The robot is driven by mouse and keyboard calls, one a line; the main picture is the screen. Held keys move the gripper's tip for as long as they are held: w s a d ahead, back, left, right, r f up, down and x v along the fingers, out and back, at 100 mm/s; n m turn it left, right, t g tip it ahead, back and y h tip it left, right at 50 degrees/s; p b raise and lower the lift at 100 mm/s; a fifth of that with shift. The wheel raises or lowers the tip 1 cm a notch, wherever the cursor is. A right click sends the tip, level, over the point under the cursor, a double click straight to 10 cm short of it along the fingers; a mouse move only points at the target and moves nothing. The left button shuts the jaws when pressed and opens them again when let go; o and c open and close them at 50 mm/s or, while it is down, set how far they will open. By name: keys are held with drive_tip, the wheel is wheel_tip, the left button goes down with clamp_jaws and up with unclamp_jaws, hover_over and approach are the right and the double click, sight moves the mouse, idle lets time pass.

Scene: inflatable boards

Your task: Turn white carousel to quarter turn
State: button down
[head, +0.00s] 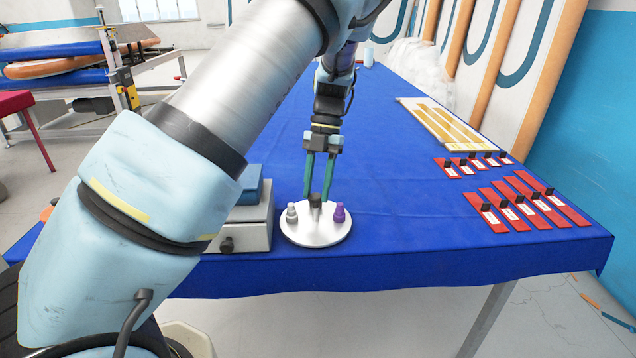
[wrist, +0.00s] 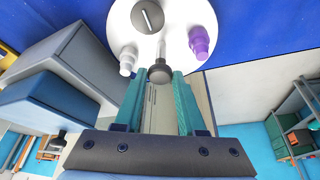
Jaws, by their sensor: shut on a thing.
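The white carousel (head: 318,236) is a round disc on the blue table near its front edge; it also shows at the top of the wrist view (wrist: 112,22). A whitish-grey bottle (head: 292,213) stands on its left and a purple bottle (head: 339,213) on its right; the wrist view shows the whitish bottle (wrist: 127,62) and the purple one (wrist: 199,42). A dark round knob (wrist: 147,17) with a light line sits on the disc. My gripper (head: 319,190) points down, its green fingers shut on a dark-headed peg (wrist: 159,73) at the carousel.
A grey box (head: 248,222) with a blue top stands close left of the carousel. Red labelled strips with black clips (head: 508,208) lie at the right, with a pale board with yellow strips (head: 440,122) behind. Blue tabletop (head: 390,180) between them and the carousel is bare.

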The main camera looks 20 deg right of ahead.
drive_tip(key=shift+n, duration=0.3)
idle(0.4)
drive_tip(key=c, duration=0.5)
unclamp_jaws()
drive_tip(key=b+v, duration=0.2)
drive_tip(key=v, duration=0.8)
drive_tip(key=shift+w+r, duration=0.25)
drive_tip(key=shift+r, duration=0.1)
